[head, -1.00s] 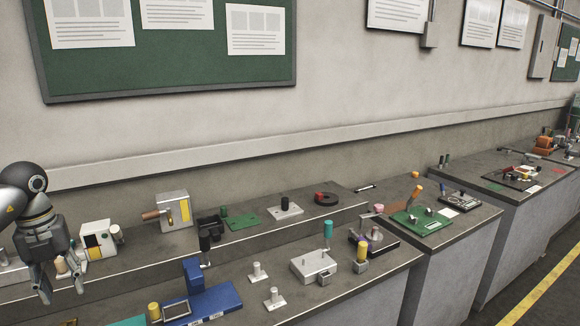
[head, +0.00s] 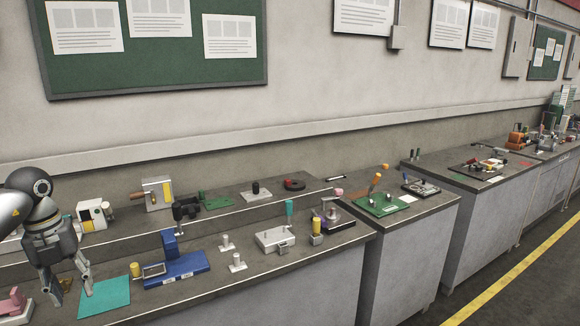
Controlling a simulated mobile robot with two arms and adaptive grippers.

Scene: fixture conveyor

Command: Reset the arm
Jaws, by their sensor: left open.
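My left gripper (head: 72,290) shows at the far left in the head view, pointing down with its two fingers apart. It is open, and nothing shows between its fingers. It is over the left part of the near bench (head: 215,300), beside a teal mat (head: 105,297). A small brown piece shows behind its left finger, partly hidden. My right gripper is out of view.
A blue fixture (head: 178,268) and a metal box (head: 274,239) stand on the near bench. A pink and white fixture (head: 14,306) is at the lower left. A raised back shelf holds several fixtures, including a white box (head: 157,193). More benches run to the right.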

